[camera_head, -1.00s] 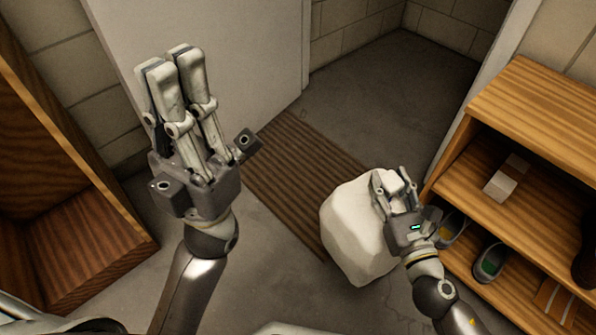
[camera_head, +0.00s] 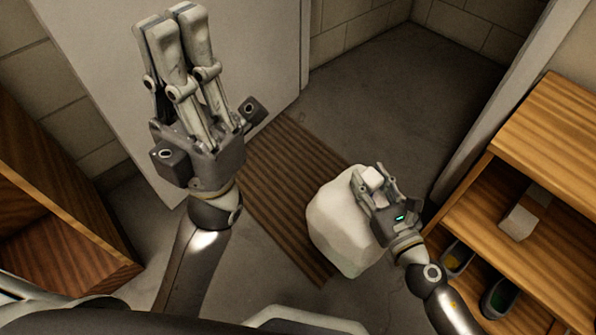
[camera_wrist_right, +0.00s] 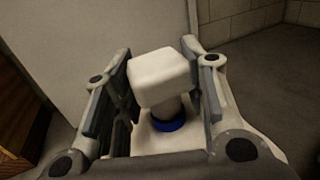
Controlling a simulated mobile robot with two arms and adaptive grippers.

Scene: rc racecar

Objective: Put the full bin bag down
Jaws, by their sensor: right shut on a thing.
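The full bin bag (camera_head: 338,226) is a white, bulky, faceted sack in the middle right of the head view. My right gripper (camera_head: 370,178) is shut on its knotted top. In the right wrist view the bag's white top knot (camera_wrist_right: 160,78) sits between the two fingers, with a blue band (camera_wrist_right: 166,125) below it. The bag hangs upright under the gripper; whether its bottom touches the floor cannot be told. My left gripper (camera_head: 178,35) is raised at the left, empty, its fingers pointing up and close together; its opening is unclear.
A brown ribbed mat (camera_head: 290,190) lies on the grey floor (camera_head: 400,95). A wooden shoe shelf (camera_head: 550,125) with shoes (camera_head: 497,298) and a small box (camera_head: 524,212) stands at right. A wooden cabinet (camera_head: 60,240) is at left, a pale door (camera_head: 190,60) behind. Floor beyond the mat is clear.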

